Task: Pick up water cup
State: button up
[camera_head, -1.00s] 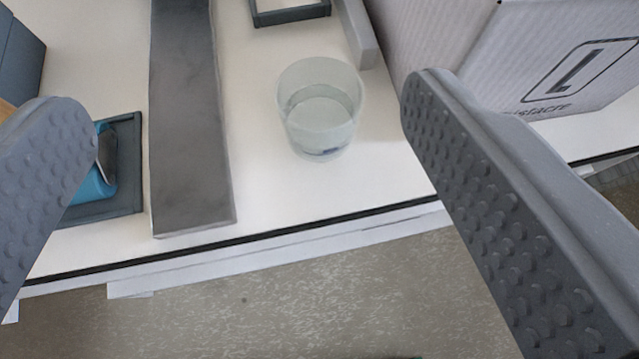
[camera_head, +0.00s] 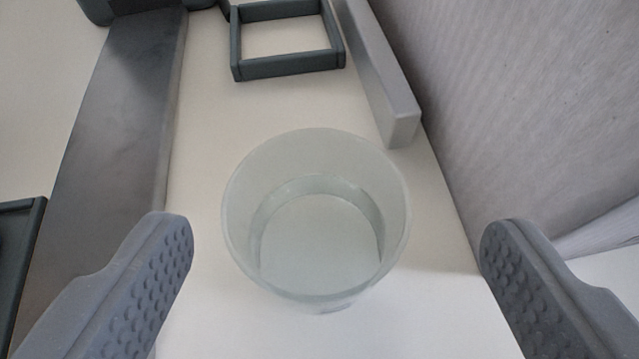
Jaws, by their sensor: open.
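The water cup (camera_head: 316,160) is a clear, slightly greenish cup with some liquid in it. It stands upright on the white table in the middle of the view. My gripper (camera_head: 336,235) is open, with one grey studded finger to the left of the cup and the other to its right. Both fingers are apart from the cup, with a wider gap on the right. Nothing is between the fingers except the cup's near part.
A flat grey bar (camera_head: 110,120) lies left of the cup. A dark square frame (camera_head: 290,66) and a grey strip (camera_head: 385,85) are behind it. A large white box (camera_head: 520,110) stands close on the right. A dark tray edge (camera_head: 25,250) shows at far left.

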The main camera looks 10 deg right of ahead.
aim_at(320, 170)
jog(key=shift+a+x, duration=0.15)
jog(key=shift+x, duration=1.45)
jog(key=shift+a+x, duration=0.2)
jog(key=shift+x, duration=1.35)
jog(key=shift+f, duration=0.15)
jog(key=c, duration=1.1)
